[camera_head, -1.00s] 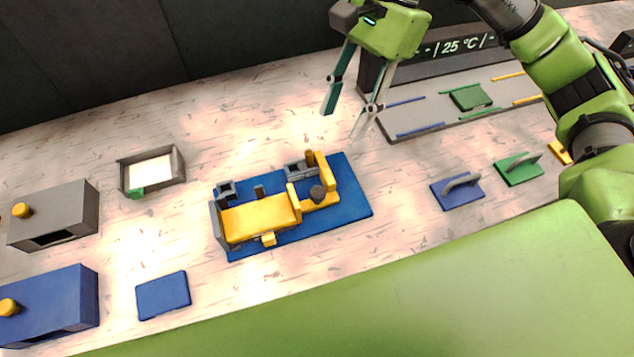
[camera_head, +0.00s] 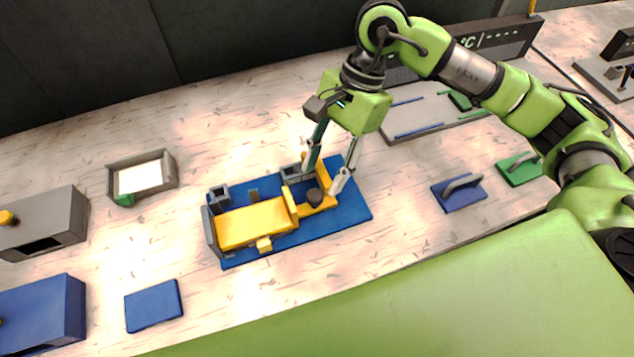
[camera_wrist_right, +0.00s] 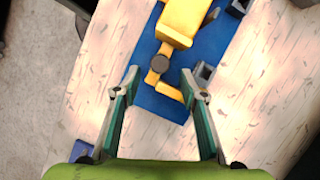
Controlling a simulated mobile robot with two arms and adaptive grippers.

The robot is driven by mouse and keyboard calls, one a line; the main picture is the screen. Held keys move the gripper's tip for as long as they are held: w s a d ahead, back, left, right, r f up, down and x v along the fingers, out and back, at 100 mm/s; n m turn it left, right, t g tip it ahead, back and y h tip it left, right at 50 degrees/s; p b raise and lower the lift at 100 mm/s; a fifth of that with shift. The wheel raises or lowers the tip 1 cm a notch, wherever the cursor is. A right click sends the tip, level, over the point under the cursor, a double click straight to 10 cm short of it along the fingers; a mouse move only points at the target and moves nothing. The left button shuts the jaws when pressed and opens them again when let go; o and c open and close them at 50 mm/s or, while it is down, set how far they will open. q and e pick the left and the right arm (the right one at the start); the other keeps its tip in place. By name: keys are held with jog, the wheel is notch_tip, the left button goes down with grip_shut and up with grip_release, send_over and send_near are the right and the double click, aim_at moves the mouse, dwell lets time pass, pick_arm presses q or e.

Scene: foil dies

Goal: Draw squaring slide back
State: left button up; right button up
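A blue base plate (camera_head: 352,208) carries a yellow block (camera_head: 252,224) at its left and a narrower yellow slide piece with a dark round knob (camera_head: 314,196) at its right. I cannot tell which yellow part is the squaring slide. My right gripper (camera_head: 325,178) is over the plate's right end, its two fingers apart and empty. One finger hides part of the yellow upright there. In the right wrist view the knob (camera_wrist_right: 160,63) lies between and just beyond the open fingertips (camera_wrist_right: 160,76). I cannot tell whether the fingers touch anything. My left gripper is not in view.
A grey tray (camera_head: 112,182) with a pale inside stands at the left. Grey (camera_head: 62,222) and blue (camera_head: 68,310) boxes and a blue plate (camera_head: 153,305) lie left. Blue (camera_head: 460,202) and green (camera_head: 512,172) handled pieces lie right. A display unit stands behind.

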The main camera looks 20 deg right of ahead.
aim_at(315, 194)
jog(key=shift+p+x, duration=0.4)
jog(key=shift+x, duration=2.15)
jog(key=shift+w, duration=0.1)
grip_shut()
